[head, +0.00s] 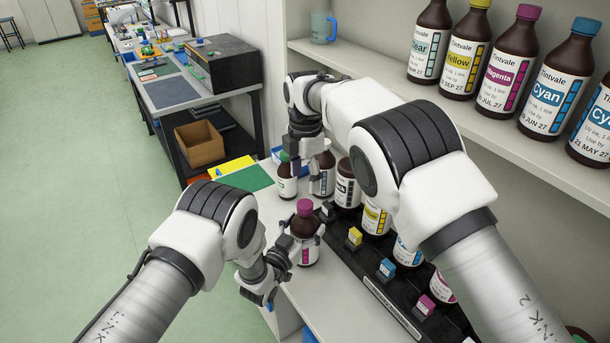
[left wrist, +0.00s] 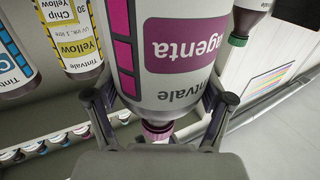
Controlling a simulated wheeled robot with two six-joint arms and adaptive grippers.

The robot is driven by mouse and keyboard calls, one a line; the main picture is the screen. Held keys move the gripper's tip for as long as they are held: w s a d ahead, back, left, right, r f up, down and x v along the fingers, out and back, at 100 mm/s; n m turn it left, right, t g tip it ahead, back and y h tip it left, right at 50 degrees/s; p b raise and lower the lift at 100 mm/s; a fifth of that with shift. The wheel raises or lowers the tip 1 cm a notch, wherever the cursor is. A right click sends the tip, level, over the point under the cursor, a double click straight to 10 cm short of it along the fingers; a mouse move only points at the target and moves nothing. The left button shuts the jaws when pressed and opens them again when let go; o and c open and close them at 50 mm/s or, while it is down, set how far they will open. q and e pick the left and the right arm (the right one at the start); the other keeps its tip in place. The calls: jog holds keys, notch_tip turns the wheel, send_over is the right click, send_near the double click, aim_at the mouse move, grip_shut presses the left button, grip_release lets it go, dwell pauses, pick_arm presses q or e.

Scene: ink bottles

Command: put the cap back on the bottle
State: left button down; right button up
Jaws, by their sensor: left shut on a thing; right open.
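A brown bottle with a white and magenta label (head: 303,252) stands upright near the left edge of the white counter. A magenta cap (head: 305,207) sits on its neck; whether it is screwed tight I cannot tell. My left gripper (head: 285,252) is shut on this bottle from the left. In the left wrist view the bottle (left wrist: 175,85) fills the space between the fingers and appears upside down, with the magenta cap (left wrist: 157,131) below. My right gripper (head: 305,165) is open, pointing down behind the held bottle, among other bottles; its fingertips are partly hard to make out.
A green-capped bottle (head: 287,180) and a white-labelled bottle (head: 323,178) stand close to my right gripper. A black rack (head: 375,285) with small coloured blocks and several bottles runs along the right. Large bottles line the upper shelf (head: 450,108). A green sheet (head: 248,178) lies at the back left.

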aim_at(305, 204)
jog(key=shift+f, duration=0.1)
notch_tip(305, 204, down, 8)
jog(key=shift+r, duration=0.1)
dwell(0.3)
